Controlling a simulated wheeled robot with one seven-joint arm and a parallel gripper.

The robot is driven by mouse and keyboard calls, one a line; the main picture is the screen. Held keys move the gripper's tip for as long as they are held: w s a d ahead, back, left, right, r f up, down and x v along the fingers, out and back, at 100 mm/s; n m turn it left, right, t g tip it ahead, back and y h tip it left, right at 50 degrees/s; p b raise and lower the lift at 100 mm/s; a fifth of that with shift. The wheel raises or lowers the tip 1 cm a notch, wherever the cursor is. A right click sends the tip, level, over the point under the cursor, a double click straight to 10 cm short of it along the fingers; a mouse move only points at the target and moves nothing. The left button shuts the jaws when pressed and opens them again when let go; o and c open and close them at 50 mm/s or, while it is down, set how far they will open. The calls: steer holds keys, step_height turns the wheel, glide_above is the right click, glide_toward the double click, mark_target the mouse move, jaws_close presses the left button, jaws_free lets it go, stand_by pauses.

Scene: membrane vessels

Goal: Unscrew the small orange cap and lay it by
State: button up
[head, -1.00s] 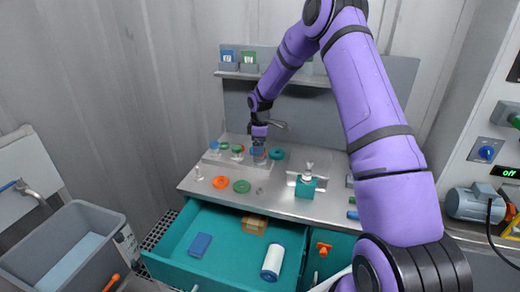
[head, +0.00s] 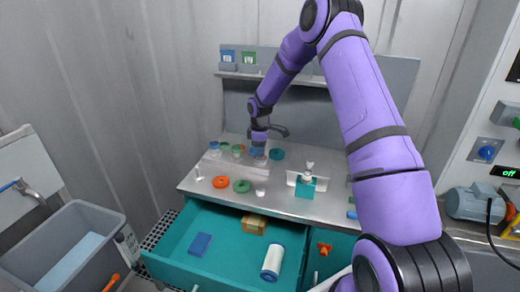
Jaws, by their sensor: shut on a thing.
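My gripper (head: 259,152) is shut, pointing down at the right end of a row of small capped vessels on the steel bench. The small thing between its jaws is mostly hidden, and I cannot make out its colour or whether it is the small orange cap. A pale vessel (head: 260,163) stands just under the jaws. To the left stand vessels with a blue cap (head: 214,146) and green caps (head: 237,149). They stand on a pale, low rack (head: 232,163).
An orange ring (head: 220,182) and a green ring (head: 242,186) lie on the bench (head: 284,200) in front, with a small pale cup (head: 261,192). A teal ring (head: 277,154) lies right of my gripper. A teal holder (head: 305,188) stands further right. An open teal drawer (head: 222,222) juts out below.

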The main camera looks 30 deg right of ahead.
steer(key=n, duration=1.6)
steer(key=shift+r, duration=0.1)
steer(key=shift+r, duration=0.2)
steer(key=shift+r, duration=3.25)
steer(key=shift+a, duration=0.1)
